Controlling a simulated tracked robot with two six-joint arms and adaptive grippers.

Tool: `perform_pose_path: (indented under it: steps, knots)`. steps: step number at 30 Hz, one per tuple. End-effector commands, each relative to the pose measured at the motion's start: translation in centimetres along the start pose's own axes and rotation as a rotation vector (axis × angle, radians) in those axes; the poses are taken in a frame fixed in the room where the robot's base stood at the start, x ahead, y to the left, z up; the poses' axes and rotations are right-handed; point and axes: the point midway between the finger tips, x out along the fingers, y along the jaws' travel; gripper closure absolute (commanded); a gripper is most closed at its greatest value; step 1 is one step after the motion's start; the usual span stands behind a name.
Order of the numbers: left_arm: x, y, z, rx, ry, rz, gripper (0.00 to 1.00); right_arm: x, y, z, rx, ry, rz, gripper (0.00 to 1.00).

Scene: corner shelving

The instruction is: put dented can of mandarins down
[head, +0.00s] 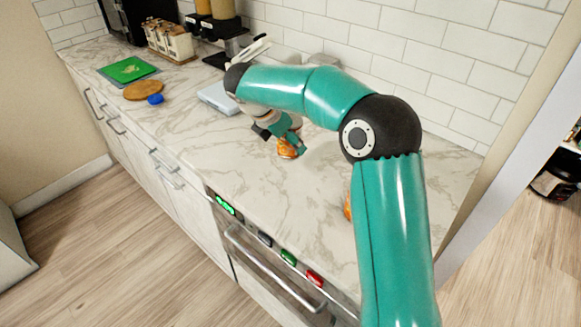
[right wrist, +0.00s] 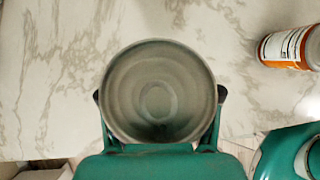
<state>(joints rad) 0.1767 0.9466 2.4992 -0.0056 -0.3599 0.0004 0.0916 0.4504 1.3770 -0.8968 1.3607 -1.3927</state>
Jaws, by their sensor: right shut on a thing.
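My right gripper (head: 283,136) is low over the marble counter and shut on a can with an orange label (head: 287,151), which I take as the dented can of mandarins. In the right wrist view, the can's round grey metal end (right wrist: 160,90) fills the space between the fingers of the right gripper (right wrist: 160,97). No dent shows on that end. I cannot tell whether the can's base touches the counter. My left gripper is not in view.
An orange thing (head: 347,207) shows partly behind my right arm. A blue item (head: 155,99), a round wooden board (head: 144,90) and a green board (head: 129,69) lie left. The front counter (head: 250,165) is clear.

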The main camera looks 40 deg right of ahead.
Motion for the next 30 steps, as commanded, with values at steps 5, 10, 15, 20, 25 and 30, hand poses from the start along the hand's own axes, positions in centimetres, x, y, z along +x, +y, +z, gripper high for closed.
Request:
perform_pose_path:
  steps: [5,10,15,20,25,30]
  knots:
    - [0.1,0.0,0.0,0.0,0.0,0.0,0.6,2.8,-0.1,-1.4,0.001,-0.002,-0.002,0.87]
    - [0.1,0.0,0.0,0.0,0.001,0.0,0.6,3.7,-0.1,-1.9,0.004,-0.002,-0.001,0.87]
    - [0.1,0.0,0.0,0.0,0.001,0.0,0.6,5.4,-0.1,-2.8,0.002,-0.003,-0.004,0.87]
    - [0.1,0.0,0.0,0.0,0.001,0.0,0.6,7.1,-0.1,-3.8,0.003,-0.002,-0.002,0.87]
    - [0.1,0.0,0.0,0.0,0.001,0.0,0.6,7.3,-0.1,-3.9,0.004,-0.002,0.0,0.87]
    - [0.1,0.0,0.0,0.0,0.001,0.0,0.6,7.3,-0.1,-4.0,0.003,-0.001,-0.001,0.25]
